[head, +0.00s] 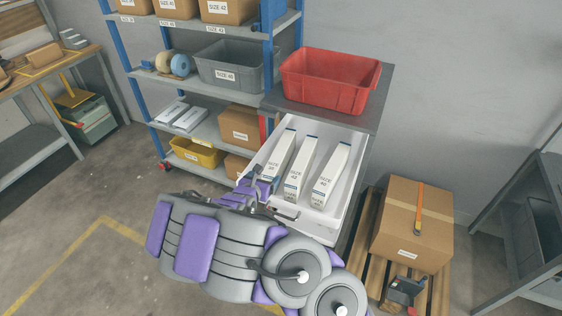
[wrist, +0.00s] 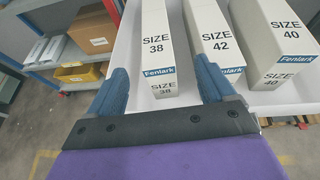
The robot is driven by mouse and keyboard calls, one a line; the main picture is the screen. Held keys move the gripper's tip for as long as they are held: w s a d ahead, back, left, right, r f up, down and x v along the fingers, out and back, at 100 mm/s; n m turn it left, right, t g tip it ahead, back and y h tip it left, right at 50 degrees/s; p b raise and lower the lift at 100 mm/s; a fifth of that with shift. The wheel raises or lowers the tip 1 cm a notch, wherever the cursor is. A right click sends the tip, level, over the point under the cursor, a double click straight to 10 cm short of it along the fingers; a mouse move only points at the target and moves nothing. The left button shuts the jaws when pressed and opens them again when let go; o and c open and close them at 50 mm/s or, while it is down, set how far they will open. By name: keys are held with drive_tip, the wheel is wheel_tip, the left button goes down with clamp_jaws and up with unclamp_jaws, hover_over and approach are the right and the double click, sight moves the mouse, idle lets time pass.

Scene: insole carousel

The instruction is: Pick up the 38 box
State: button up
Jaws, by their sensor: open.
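The size 38 box (wrist: 156,45) is a long white carton with a blue Fenlark band, leftmost of three in an open white drawer (head: 340,219). It also shows in the head view (head: 280,153). The size 42 box (wrist: 217,40) lies to its right, and the size 40 box (wrist: 284,40) is farthest right. My gripper (wrist: 165,84) is open at the drawer's front. In the wrist view its left finger appears left of the 38 box and its right finger overlaps the near end of the 42 box. I cannot tell whether either finger touches a box.
A red bin (head: 325,84) stands on the grey cabinet top above the drawer. A blue-post shelf (head: 209,129) with bins and cartons is to the left. A large carton (head: 412,225) sits on a wooden pallet (head: 362,270) at right. The floor at left is open.

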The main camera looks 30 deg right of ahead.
sight(270, 171)
drive_tip(key=x, duration=0.4)
drive_tip(key=shift+w+f+b, duration=0.15)
drive_tip(key=shift+w+b, duration=0.15)
drive_tip(key=shift+w, duration=0.05)
drive_tip(key=shift+w+d+f, duration=0.2)
drive_tip(key=shift+w+d, duration=0.05)
drive_tip(key=shift+d, duration=0.25)
drive_tip(key=shift+w+d+f+b, duration=0.55)
drive_tip(key=shift+w+d+f, duration=0.4)
drive_tip(key=shift+w+f, duration=0.25)
drive_tip(key=shift+w+d+r, duration=0.1)
drive_tip(key=shift+w+d, duration=0.2)
drive_tip(key=shift+w, duration=0.05)
drive_tip(key=shift+c, duration=0.4)
drive_tip(key=c, duration=1.1)
